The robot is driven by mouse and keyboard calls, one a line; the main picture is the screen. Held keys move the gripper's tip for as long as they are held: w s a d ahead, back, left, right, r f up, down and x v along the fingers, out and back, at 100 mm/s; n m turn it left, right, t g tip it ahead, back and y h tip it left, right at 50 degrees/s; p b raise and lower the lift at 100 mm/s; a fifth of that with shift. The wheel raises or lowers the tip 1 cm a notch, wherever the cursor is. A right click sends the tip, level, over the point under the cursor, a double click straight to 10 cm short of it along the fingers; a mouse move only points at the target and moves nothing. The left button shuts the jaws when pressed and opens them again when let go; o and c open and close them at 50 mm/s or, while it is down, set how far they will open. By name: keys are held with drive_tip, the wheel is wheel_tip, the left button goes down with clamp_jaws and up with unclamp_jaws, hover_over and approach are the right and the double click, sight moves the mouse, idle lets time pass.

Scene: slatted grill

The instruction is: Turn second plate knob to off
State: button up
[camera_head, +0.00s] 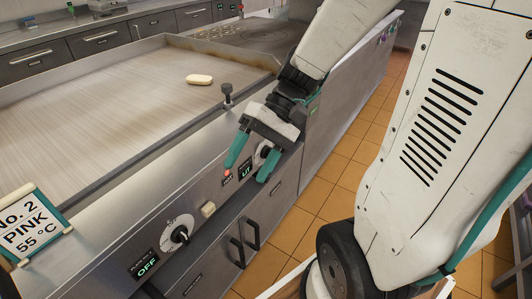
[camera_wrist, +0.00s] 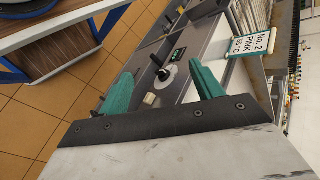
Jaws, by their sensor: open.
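The slatted grill's front panel has two dial knobs. The nearer knob (camera_head: 180,235) has a white dial and a black handle, and a green display (camera_head: 147,265) reading OFF beside it. It also shows in the wrist view (camera_wrist: 165,73). The farther knob (camera_head: 264,151) is partly hidden by my gripper. Its display (camera_head: 245,168) shows green letters that are partly covered, and a red light (camera_head: 227,173) glows beside it. My gripper (camera_head: 250,167) is open and empty, its teal fingers at the farther knob's panel. Whether they touch the knob cannot be told.
A flat metal cooking plate (camera_head: 90,125) holds a pale oval item (camera_head: 199,79). A sign reading No. 2 PINK 55 °C (camera_head: 30,225) stands at the near left. Drawers with black handles (camera_head: 245,240) lie below the panel. Orange tiled floor (camera_head: 330,180) is open to the right.

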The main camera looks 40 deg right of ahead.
drive_tip(key=w+d+f+m+t+y, duration=0.4)
drive_tip(key=w+y, duration=0.1)
drive_tip(key=w, duration=0.2)
drive_tip(key=m+t+h, duration=0.8)
drive_tip(key=m+t, duration=0.4)
drive_tip(key=t, duration=0.3)
approach(268, 153)
drive_tip(key=x, duration=0.8)
drive_tip(key=shift+w+d+f, duration=0.2)
drive_tip(key=shift+d+f, duration=0.05)
drive_tip(key=shift+f, duration=0.15)
drive_tip(key=c, duration=1)
